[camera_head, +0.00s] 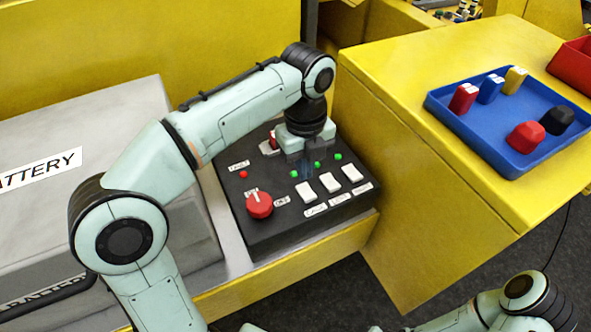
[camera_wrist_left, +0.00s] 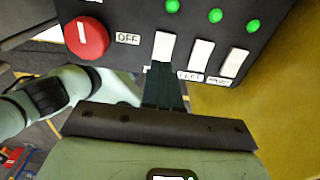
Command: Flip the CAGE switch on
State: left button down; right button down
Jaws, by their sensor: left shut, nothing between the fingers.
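The black control panel (camera_head: 240,218) holds three white rocker switches in a row. The leftmost switch (camera_head: 306,191) also shows in the left wrist view (camera_wrist_left: 165,46); the middle switch (camera_head: 330,182) and right switch (camera_head: 352,173) stand beside it. I cannot read the word CAGE; the leftmost switch's label is mostly hidden by the fingers in the wrist view. My left gripper (camera_head: 305,170) points down over the panel. In the wrist view its fingers (camera_wrist_left: 162,78) are shut and empty, tips at the near end of the leftmost switch. Contact is unclear. My right gripper is out of view.
A red knob (camera_head: 259,204) sits left of the switches. Green lights (camera_head: 317,164) are behind them, and a red light (camera_head: 243,174) is at left. A grey battery box (camera_head: 60,215) stands left. A blue tray (camera_head: 520,125) with fuse-like parts lies on the yellow surface at right.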

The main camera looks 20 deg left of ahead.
pick_arm(q)
notch_tip(320, 180, up, 9)
jog(key=shift+w+d+f, duration=0.15)
jog(key=shift+w+f, duration=0.05)
jog(key=shift+s, duration=0.1)
jog(key=shift+r+g+h, duration=0.1)
jog(key=shift+g+h, duration=0.2)
jog(key=shift+h, duration=0.1)
dwell(0.4)
